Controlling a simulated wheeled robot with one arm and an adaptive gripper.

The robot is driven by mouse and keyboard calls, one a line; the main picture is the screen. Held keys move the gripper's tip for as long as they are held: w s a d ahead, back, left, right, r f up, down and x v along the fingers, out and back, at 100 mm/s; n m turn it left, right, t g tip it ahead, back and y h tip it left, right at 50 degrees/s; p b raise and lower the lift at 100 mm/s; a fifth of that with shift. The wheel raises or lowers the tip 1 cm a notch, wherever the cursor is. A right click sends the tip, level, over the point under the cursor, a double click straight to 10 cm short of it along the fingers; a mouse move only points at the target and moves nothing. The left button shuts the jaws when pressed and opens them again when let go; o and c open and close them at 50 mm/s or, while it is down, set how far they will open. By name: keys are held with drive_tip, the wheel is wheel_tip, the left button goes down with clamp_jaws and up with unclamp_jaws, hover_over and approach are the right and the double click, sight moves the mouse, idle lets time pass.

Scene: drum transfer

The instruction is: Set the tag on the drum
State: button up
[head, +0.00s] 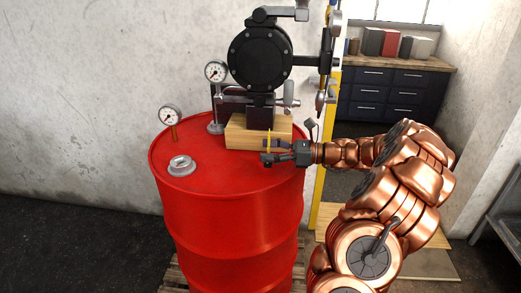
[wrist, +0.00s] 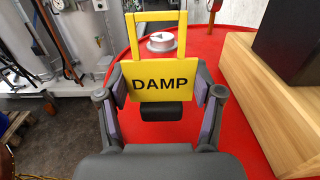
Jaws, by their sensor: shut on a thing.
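The red drum (head: 230,215) stands on a wooden pallet, and its red top (wrist: 245,100) also shows in the wrist view. The tag is a yellow plate (wrist: 160,70) with the word DAMP and a yellow loop handle above it. My gripper (wrist: 162,90) is shut on the tag's lower part, one finger at each side. In the head view my gripper (head: 268,158) is over the right part of the drum top, in front of the wooden block, with the tag (head: 269,142) seen edge-on as a thin yellow strip. I cannot tell whether the tag touches the drum.
A wooden block (head: 240,133) on the drum bears a black pump (head: 260,57). A grey cap (head: 181,165) and gauges (head: 170,117) are on the drum top. A yellow post (head: 325,180) stands right of the drum.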

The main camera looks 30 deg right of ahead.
drive_tip(key=w, duration=0.2)
drive_tip(key=w+p, duration=0.1)
drive_tip(key=w, duration=0.2)
drive_tip(key=shift+d+f, duration=0.15)
drive_tip(key=shift+d, duration=0.05)
drive_tip(key=shift+f+p, duration=0.75)
drive_tip(key=shift+f, duration=1.05)
drive_tip(key=shift+f, duration=0.1)
drive_tip(key=o, duration=1.1)
drive_tip(key=shift+o, duration=0.2)
drive_tip(key=shift+d, duration=0.15)
drive_tip(key=b+v, duration=0.3)
drive_tip(key=v, duration=0.9)
drive_tip(key=shift+s, duration=0.1)
